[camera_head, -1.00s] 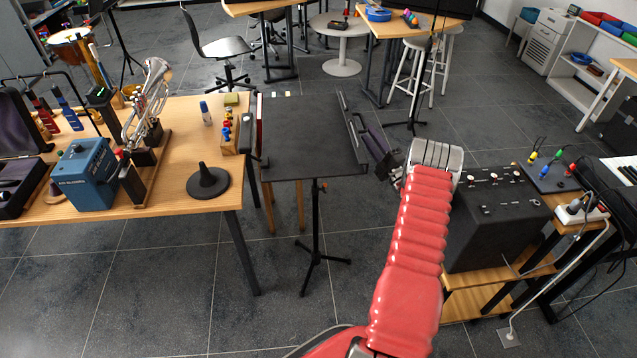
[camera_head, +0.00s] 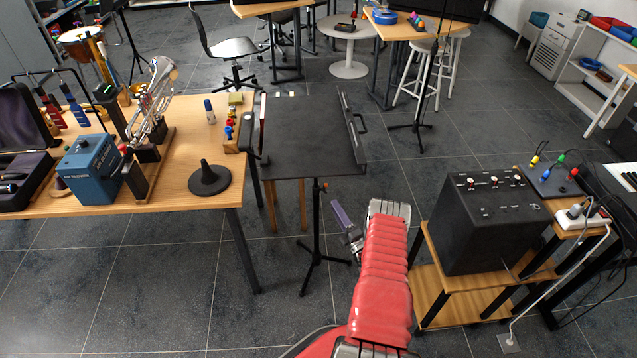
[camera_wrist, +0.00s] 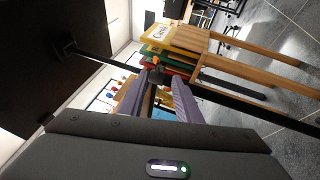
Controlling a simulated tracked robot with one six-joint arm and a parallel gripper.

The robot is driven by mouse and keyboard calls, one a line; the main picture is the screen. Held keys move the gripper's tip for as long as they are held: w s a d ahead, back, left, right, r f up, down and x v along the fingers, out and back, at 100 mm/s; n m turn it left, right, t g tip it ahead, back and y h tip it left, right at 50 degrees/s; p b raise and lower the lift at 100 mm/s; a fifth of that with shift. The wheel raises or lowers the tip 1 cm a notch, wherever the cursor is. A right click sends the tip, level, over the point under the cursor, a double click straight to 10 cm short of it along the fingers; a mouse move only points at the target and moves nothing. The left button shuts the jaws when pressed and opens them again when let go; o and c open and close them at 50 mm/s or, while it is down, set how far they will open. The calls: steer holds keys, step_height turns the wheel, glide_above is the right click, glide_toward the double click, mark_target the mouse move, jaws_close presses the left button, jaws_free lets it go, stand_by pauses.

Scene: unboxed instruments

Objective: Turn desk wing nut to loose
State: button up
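The black music stand shows its flat desk (camera_head: 310,140) on a thin post with tripod legs. A small orange piece, seemingly the desk wing nut (camera_head: 323,187), sits at the post's top just below the desk. In the wrist view the orange wing nut (camera_wrist: 156,62) is on a dark joint, beyond the fingertips and near the picture's middle. My gripper (camera_head: 341,216) is right of the post and below the desk. In the wrist view the purple fingers of my gripper (camera_wrist: 158,88) are apart, with nothing held and a gap to the nut.
A wooden table (camera_head: 190,130) with a trumpet, a blue box and a black cone mute (camera_head: 209,181) stands at left. A black amplifier (camera_head: 490,220) on a wooden stand is at right. In the wrist view a wooden stool (camera_wrist: 235,68) with books is behind the post.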

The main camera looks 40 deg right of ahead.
mark_target(324, 188)
steer(key=x, duration=1.4)
steer(key=shift+s+f, duration=0.1)
jaws_close()
stand_by(0.4)
